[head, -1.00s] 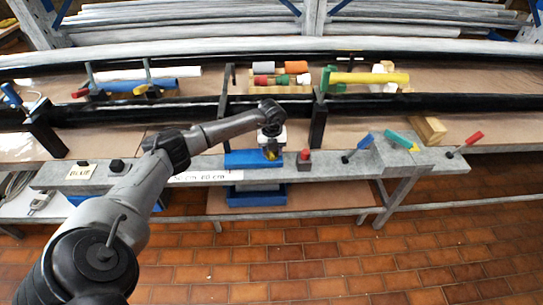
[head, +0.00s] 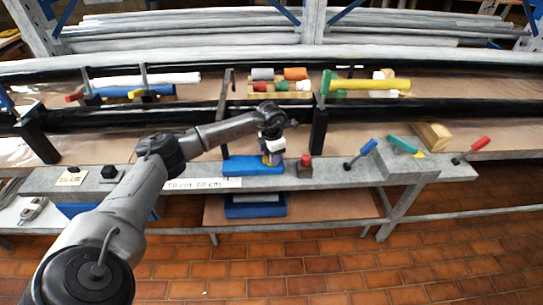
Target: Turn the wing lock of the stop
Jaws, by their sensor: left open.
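My left gripper (head: 273,158) points down at the middle of the bench, at the right end of a blue block (head: 245,166). It is open. A small yellow part shows at its fingertips, and I cannot tell whether it is touched or what it belongs to. A small dark block with a red top (head: 305,161) stands just right of the gripper, apart from it. I cannot tell for certain which part is the stop's wing lock. My right gripper is not in view.
Blue (head: 361,152), green (head: 402,144) and red (head: 471,149) handles stand along the grey bench to the right, near a wooden block (head: 432,135). A dark post (head: 319,128) rises behind the red-topped block. A rack with coloured cylinders (head: 280,87) lies further back.

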